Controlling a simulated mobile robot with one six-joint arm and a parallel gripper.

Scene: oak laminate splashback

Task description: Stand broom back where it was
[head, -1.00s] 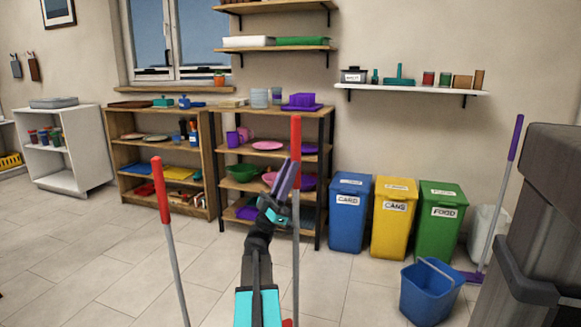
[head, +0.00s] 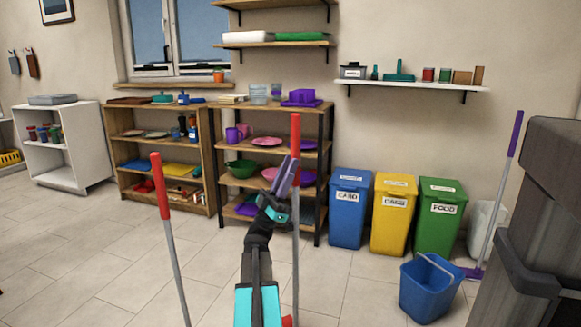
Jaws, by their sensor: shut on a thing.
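A long grey pole with a red grip (head: 296,150) stands almost upright in the middle of the head view; I take it as the broom. Its lower end is at the bottom edge of the picture, so I cannot tell its head type. A purple-handled pole with a purple head (head: 514,140) leans at the right.
A blue bucket (head: 430,290) stands on the floor at the right. Blue (head: 347,215), yellow (head: 391,220) and green (head: 437,222) bins line the wall. A large dark grey bin (head: 540,220) fills the right edge. Wooden shelves (head: 210,205) stand behind. The tiled floor at left is clear.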

